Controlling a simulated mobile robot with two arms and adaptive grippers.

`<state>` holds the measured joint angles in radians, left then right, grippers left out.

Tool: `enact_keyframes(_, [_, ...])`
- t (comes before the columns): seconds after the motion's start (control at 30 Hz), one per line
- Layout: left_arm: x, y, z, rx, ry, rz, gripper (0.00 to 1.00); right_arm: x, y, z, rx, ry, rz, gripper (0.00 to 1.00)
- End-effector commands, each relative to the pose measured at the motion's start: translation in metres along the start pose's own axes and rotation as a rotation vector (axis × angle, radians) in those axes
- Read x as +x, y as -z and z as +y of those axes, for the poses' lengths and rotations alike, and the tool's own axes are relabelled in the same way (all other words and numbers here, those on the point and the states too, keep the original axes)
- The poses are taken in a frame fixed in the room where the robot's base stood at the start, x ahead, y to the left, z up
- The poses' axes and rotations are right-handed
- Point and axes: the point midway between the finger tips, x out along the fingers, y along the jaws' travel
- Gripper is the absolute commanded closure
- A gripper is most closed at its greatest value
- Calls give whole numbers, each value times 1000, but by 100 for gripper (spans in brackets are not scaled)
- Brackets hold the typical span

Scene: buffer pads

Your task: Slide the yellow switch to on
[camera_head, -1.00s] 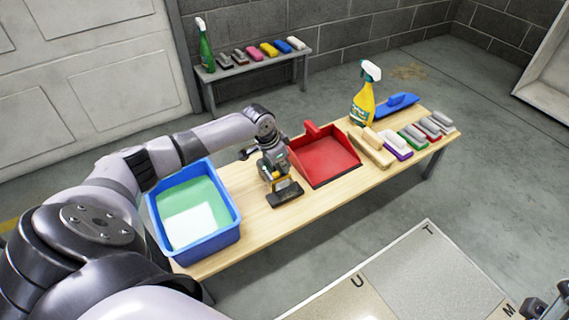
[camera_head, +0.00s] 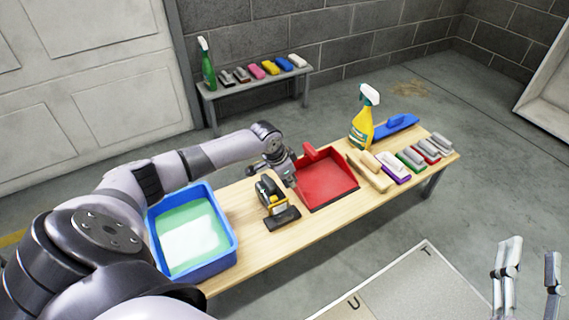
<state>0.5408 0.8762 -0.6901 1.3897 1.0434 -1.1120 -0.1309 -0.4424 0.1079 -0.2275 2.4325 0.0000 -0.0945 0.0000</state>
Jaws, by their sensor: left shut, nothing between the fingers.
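A small black and grey device with yellow parts (camera_head: 270,188) stands on the wooden bench, between the blue tub and the red dustpan. Its yellow switch is too small to make out, so I cannot tell its position. My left gripper (camera_head: 288,180) is shut and empty, just right of the device's top, by the dustpan's left edge. Whether it touches the device is unclear. My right gripper (camera_head: 527,268) is at the lower right, away from the bench, with its fingers spread apart and nothing between them.
The wooden bench (camera_head: 262,242) also holds a blue tub (camera_head: 232,262) of greenish liquid, a red dustpan (camera_head: 325,182), a yellow spray bottle (camera_head: 362,130), a blue float (camera_head: 396,127) and several brushes (camera_head: 412,160). A back bench (camera_head: 262,86) holds a green bottle and several brushes.

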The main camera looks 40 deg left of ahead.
Motion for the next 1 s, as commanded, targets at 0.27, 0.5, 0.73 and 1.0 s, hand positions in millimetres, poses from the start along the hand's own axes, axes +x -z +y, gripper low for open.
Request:
enact_keyframes(0.27, [-37,0,-1,-1,0,-1,100,-16,-59,9,-9,-20,-357,60])
enact_keyframes(0.5, [-62,0,0,-1,0,-2,100,-46,-100,16,-12,-36,-619,60])
enact_keyframes(0.73, [-73,0,0,-1,0,-1,100,-64,-117,19,-12,-43,-740,60])
enact_keyframes(1.0, [-72,0,4,4,-4,1,100,-66,-120,19,-12,-44,-754,60])
